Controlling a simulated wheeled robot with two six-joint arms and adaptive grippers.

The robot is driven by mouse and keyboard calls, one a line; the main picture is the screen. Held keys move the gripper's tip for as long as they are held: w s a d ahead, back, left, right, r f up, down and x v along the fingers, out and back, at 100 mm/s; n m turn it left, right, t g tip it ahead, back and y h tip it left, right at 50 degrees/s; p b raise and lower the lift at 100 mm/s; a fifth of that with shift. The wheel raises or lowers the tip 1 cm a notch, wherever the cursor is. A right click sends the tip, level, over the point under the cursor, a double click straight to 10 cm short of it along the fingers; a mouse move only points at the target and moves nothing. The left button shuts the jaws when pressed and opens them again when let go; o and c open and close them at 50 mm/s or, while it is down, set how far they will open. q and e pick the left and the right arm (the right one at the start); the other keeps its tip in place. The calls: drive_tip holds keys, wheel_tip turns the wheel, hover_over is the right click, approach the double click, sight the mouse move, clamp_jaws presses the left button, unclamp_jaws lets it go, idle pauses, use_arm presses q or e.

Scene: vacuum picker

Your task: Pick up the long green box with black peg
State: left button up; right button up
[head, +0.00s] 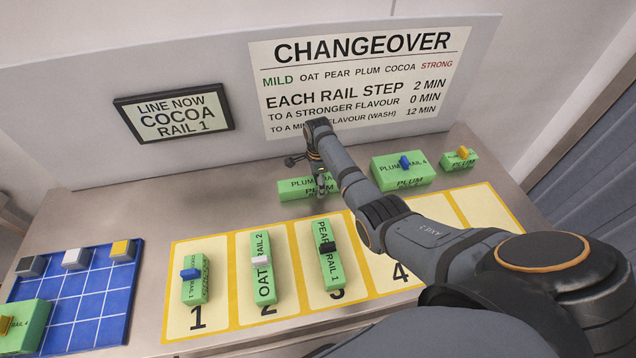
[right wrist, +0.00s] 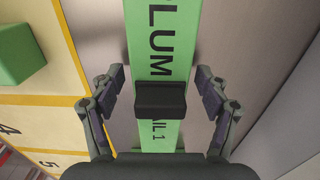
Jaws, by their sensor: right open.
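A long green box labelled PLUM (head: 293,189) lies on the bench behind the numbered mat, partly hidden by my right gripper. In the right wrist view the green box (right wrist: 160,40) carries a black peg (right wrist: 160,99) and runs lengthwise through the picture. My right gripper (right wrist: 160,78) is open over it, one finger on each side of the box, with visible gaps. In the head view my right gripper (head: 319,184) is over the box. Another green box, PEAR RAIL 1 (head: 332,275), also with a black peg, lies in slot 3. My left gripper is out of view.
The yellow mat (head: 216,320) holds a COCOA box (head: 196,290) in slot 1 and an OAT box (head: 263,285) in slot 2. Two green boxes, PLUM RAIL 4 (head: 392,172) and a smaller one (head: 460,162), stand right. A blue grid tray (head: 95,308) is left.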

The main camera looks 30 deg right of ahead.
drive_tip(key=shift+f, duration=0.2)
drive_tip(key=c, duration=1.4)
drive_tip(key=shift+r, duration=0.15)
drive_tip(key=shift+w+r, duration=0.1)
drive_tip(key=shift+r, duration=0.2)
wheel_tip(320, 180, up, 3)
drive_tip(key=shift+a+f, duration=0.1)
drive_tip(key=shift+f, duration=0.1)
drive_tip(key=s+a+r+p, duration=0.2)
drive_tip(key=s+a+r, duration=0.3)
drive_tip(key=s+a+r+p, duration=0.2)
drive_tip(key=s+a+r, duration=0.2)
drive_tip(key=s, duration=0.1)
drive_tip(key=shift+s+a+r, duration=0.1)
drive_tip(key=shift+a+r, duration=0.25)
